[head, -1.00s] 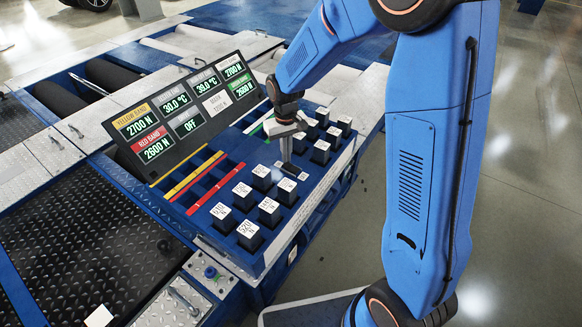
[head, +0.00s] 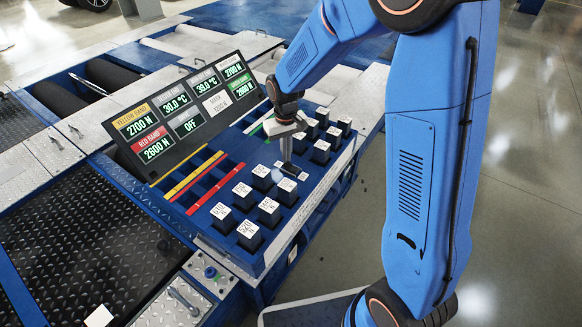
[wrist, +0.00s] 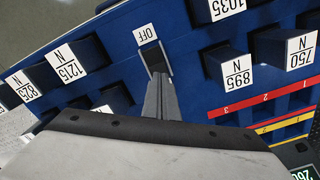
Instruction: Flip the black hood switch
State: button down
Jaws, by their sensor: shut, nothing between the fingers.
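Nothing is held.
Coloured slotted strips (head: 215,187) and a display board (head: 190,108) reading "OFF" in one field lie to the left.

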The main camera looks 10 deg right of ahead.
aim_at(287, 165)
jog(key=shift+f, duration=0.9)
dwell(1.0)
notch_tip(287, 165, up, 7)
dwell(1.1)
dwell(0.3)
jog(key=s+d+r+m+t, duration=0.2)
jog(key=s+d+r, duration=0.9)
jog(key=s+r, duration=0.3)
jog(key=s+d+t, duration=0.1)
jog(key=s+d, duration=0.1)
jog(key=s, duration=0.6)
jog(key=s+d+m+t, duration=0.1)
jog(key=s+d, duration=0.2)
jog(key=s, duration=0.6)
jog(key=shift+d+r+t, duration=0.25)
jog(key=shift+r+t, duration=0.15)
jog(key=shift+r, duration=0.05)
